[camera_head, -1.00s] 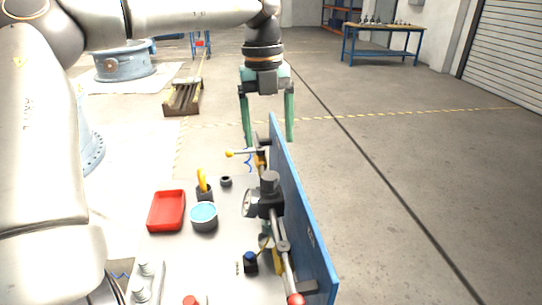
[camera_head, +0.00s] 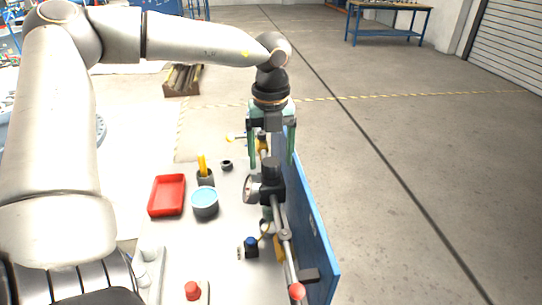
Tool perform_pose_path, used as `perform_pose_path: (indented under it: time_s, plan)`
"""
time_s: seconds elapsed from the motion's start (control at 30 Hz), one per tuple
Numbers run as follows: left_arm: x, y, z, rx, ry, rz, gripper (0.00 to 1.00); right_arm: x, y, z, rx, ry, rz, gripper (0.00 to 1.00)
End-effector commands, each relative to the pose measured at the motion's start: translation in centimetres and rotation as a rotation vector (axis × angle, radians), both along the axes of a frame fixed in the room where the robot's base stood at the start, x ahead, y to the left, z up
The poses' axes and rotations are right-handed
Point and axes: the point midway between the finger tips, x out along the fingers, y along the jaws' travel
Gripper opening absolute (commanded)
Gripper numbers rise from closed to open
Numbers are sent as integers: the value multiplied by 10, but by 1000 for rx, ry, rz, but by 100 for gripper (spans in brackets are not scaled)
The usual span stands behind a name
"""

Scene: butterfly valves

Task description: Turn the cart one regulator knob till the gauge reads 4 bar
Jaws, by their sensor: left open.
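The regulator has a black knob (camera_head: 271,168) on top of its dark body on the pipe, above the cart top. Its round gauge (camera_head: 250,188) faces left and is seen nearly edge-on, so I cannot read it. My left gripper (camera_head: 271,162) is open, with its two green fingers pointing down. It hangs above and behind the knob in the picture, over the far end of the blue panel (camera_head: 305,225). I cannot tell the exact distance, and it holds nothing. My right gripper is not in view.
A red tray (camera_head: 167,196), a grey tin with blue contents (camera_head: 205,202), and a cup with yellow-handled tools (camera_head: 203,173) stand on the cart top left of the pipe. A red button (camera_head: 192,290) is in front.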

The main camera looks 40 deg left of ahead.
Motion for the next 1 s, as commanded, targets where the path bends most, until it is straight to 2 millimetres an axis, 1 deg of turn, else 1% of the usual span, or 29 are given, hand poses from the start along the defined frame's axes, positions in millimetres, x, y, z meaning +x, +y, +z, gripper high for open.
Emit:
perform_pose_path:
  time_s: [0.13, 0.37, 0.4, 1.0]
  plan:
    - [0, 0, -8, -1, 1, 0, 81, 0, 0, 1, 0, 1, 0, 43]
    - [0, 0, -9, -1, -1, 0, 81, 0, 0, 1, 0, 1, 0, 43]
    - [0, 0, -9, -1, -1, 0, 80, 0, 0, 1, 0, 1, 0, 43]
    - [0, 0, -8, 0, 0, 0, 12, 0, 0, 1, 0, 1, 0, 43]
